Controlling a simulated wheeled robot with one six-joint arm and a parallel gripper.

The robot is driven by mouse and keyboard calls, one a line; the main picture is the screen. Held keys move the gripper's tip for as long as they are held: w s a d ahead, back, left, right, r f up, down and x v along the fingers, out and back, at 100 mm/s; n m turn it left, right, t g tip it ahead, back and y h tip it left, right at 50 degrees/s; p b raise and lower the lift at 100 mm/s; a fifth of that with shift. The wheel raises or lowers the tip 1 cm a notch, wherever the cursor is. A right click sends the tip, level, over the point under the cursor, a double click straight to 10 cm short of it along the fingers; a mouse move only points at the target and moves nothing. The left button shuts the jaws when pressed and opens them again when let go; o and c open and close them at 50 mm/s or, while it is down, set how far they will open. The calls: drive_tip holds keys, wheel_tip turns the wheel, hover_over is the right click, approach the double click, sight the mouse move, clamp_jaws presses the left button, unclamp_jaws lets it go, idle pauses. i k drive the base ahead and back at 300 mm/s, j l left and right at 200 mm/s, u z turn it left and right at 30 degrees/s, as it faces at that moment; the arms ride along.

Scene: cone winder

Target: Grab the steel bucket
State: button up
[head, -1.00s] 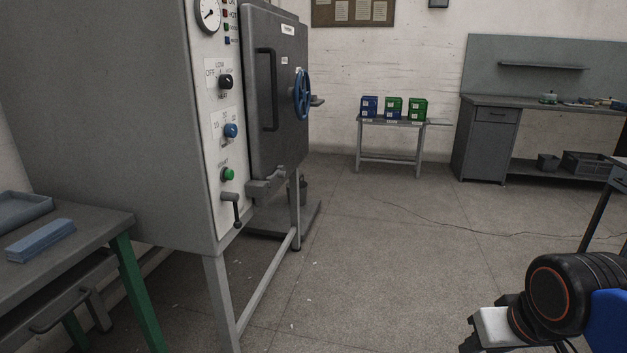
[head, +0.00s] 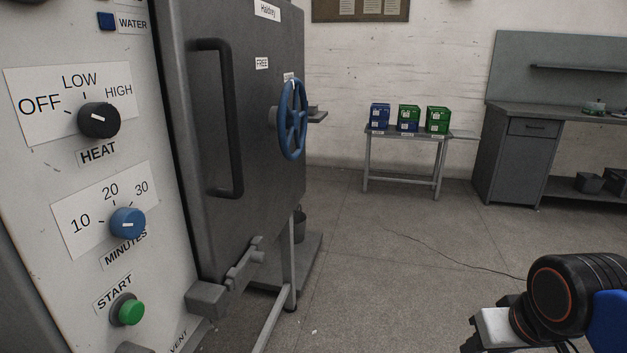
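A dark grey bucket (head: 299,223) stands low behind the front leg of the large machine, just right of its door. The machine's door and leg hide much of it, so I cannot tell whether it is steel. My gripper is not in view; only part of my own arm shows at the lower right, well apart from the bucket.
The machine's control panel (head: 95,190) and door (head: 238,150), with a blue handwheel (head: 292,120), fill the left. A small table (head: 403,139) with green and blue boxes and a workbench (head: 518,155) stand behind. Open floor (head: 400,270) lies between, crossed by a cable.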

sight(299, 217)
drive_tip(key=i, duration=1.7)
drive_tip(key=i+z, duration=0.15)
drive_tip(key=i, duration=0.55)
drive_tip(key=i+j+z, duration=0.1)
drive_tip(key=i+j, duration=0.15)
drive_tip(key=i, duration=0.5)
